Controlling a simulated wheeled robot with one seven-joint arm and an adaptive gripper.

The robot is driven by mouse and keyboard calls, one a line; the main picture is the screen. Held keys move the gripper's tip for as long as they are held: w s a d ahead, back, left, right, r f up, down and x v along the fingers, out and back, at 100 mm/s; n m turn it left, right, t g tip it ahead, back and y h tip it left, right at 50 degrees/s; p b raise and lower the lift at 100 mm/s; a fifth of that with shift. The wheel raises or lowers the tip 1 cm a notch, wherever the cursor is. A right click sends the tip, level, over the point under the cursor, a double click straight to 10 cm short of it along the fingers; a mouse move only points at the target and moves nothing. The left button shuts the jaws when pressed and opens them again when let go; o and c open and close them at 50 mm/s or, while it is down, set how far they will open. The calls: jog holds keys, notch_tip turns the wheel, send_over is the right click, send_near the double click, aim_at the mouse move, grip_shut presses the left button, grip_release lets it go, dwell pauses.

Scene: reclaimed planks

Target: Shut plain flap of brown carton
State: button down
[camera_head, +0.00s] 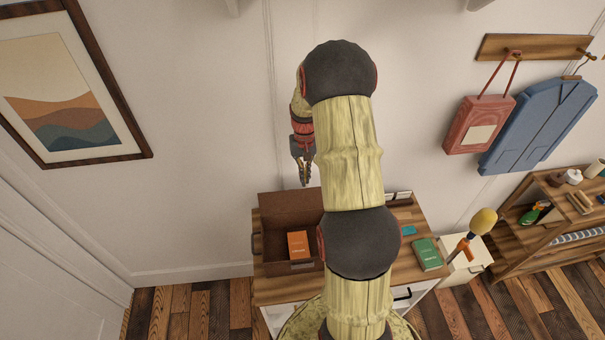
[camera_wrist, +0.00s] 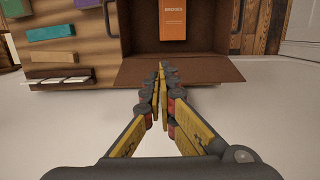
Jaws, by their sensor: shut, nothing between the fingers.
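The brown carton (camera_head: 270,248) stands open on the wooden cabinet top, with an orange book (camera_head: 298,245) inside. Its plain flap (camera_head: 290,205) is open on the wall side. In the wrist view the flap (camera_wrist: 205,72) slants out from the carton toward my gripper. My gripper (camera_head: 305,182) hangs fingers-down near the wall, behind and above the flap in the head view. In the wrist view my gripper (camera_wrist: 161,66) is shut and empty, its fingertips overlapping the flap's middle. I cannot tell whether they touch it. My arm hides the carton's right side in the head view.
Dark handles (camera_wrist: 107,18) stick out at the carton's sides. A green book (camera_head: 426,254), a teal item (camera_head: 408,230) and white cards (camera_head: 398,196) lie on the cabinet to the right. The wall stands close behind. A shelf (camera_head: 545,225) is at far right.

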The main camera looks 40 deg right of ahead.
jog(key=w+d+t, duration=0.1)
jog(key=w+d, duration=0.3)
jog(key=w, duration=0.1)
notch_tip(320, 180, down, 9)
jog(key=shift+h+p, duration=0.3)
jog(key=shift+p, duration=0.1)
jog(key=shift+f+b, duration=0.1)
jog(key=shift+b, duration=0.25)
